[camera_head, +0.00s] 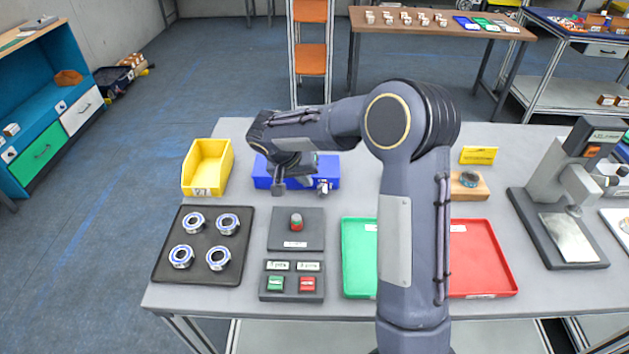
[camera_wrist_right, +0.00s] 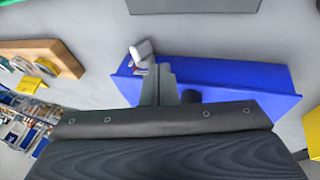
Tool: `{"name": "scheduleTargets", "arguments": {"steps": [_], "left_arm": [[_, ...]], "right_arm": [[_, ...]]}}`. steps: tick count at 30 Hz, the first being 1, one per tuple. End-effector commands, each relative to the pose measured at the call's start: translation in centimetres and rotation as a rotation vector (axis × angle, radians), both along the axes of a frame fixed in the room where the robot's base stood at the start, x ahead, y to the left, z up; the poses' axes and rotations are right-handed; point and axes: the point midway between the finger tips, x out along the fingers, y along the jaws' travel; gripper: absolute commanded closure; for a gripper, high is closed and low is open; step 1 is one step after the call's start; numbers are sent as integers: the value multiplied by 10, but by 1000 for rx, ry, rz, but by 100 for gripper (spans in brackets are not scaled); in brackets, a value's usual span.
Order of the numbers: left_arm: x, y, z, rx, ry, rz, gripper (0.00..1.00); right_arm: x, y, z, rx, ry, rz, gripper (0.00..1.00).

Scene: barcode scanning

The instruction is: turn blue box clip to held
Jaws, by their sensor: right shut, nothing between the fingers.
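The blue box (camera_head: 331,170) stands near the back middle of the table, partly hidden by my right arm. It also shows in the right wrist view (camera_wrist_right: 240,75). A light grey clip (camera_wrist_right: 142,52) is at the box's left edge in that view; in the head view the clip (camera_head: 323,187) is at the box's front right. My right gripper (camera_head: 304,180) is over the box's front edge, beside the clip. Its fingers (camera_wrist_right: 163,72) are together and empty in the wrist view. Whether they touch the clip is unclear. My left gripper is out of view.
A yellow bin (camera_head: 207,168) stands left of the box. In front are a black tray (camera_head: 200,245) with several rings, a button panel (camera_head: 292,283), a green tray (camera_head: 357,283) and a red tray (camera_head: 485,255). A grey press-like stand (camera_head: 560,190) is at right.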

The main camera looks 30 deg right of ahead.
Motion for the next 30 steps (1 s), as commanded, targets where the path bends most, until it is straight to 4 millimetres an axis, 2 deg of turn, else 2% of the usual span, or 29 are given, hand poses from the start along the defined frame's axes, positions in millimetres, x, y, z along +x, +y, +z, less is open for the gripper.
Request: {"name": "scheduleTargets", "arguments": {"steps": [6, 20, 30], "left_arm": [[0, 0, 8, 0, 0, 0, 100], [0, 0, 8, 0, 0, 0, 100], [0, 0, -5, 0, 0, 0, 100]], "right_arm": [[-11, -18, -12, 0, -2, -1, 100], [-13, -21, -16, 1, -3, 0, 100], [-17, -28, -20, 63, -42, -4, 100]]}}
